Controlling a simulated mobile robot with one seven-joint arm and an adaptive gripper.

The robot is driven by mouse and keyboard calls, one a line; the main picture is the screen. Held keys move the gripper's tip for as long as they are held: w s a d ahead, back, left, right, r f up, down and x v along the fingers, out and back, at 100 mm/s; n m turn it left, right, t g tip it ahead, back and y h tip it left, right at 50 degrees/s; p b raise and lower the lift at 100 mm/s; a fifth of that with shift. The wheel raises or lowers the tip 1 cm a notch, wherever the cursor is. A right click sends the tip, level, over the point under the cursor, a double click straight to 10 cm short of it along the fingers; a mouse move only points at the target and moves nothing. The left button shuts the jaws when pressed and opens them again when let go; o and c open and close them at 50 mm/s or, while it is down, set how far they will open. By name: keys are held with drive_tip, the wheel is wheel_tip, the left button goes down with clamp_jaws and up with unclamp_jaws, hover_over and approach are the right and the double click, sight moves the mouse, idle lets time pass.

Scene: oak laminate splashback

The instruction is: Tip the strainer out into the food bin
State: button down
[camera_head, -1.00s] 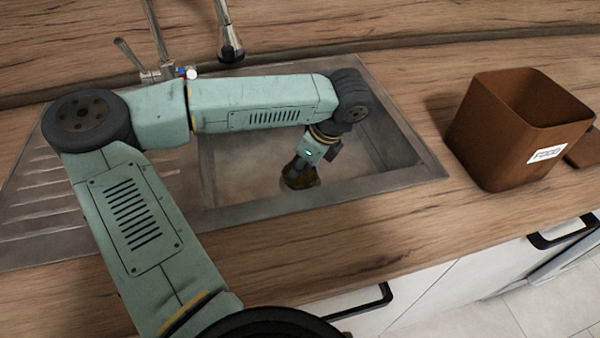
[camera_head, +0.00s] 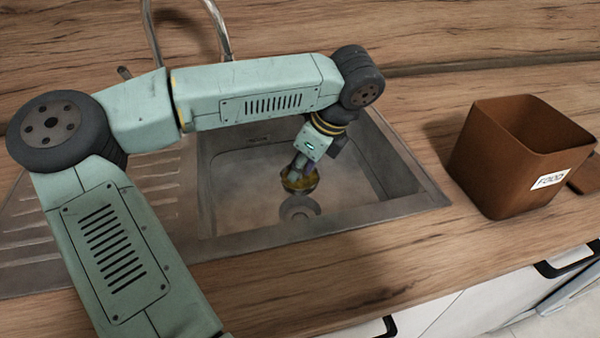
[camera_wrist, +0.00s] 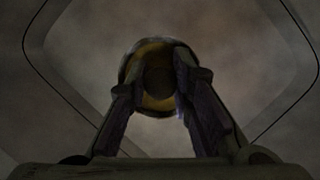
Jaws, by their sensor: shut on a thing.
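The strainer (camera_head: 299,181) is a small round cup, yellowish inside, held by my gripper (camera_head: 301,170) inside the sink basin. It is above a round drain hole (camera_head: 300,212) in the basin floor. The wrist view shows the strainer (camera_wrist: 155,85) as a dark ring with a yellow-brown inside, between the two fingers of my gripper (camera_wrist: 160,90). I cannot tell what lies in it. The food bin (camera_head: 510,165) is a brown open-topped box with a white label, on the worktop right of the sink. Its inner floor is hidden.
The steel sink (camera_head: 330,228) has a raised rim and a ribbed drainer at left. A tap (camera_head: 226,50) stands behind my arm, partly hidden. A brown flat piece (camera_head: 584,178) lies beside the bin. Bare worktop (camera_head: 430,130) lies between sink and bin.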

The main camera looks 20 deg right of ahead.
drive_tip(key=shift+r+p, duration=0.75)
drive_tip(key=shift+r, duration=4.8)
wheel_tip(320, 180, down, 10)
drive_tip(key=b, duration=0.3)
drive_tip(key=shift+w+r, duration=0.1)
drive_tip(key=shift+r, duration=0.05)
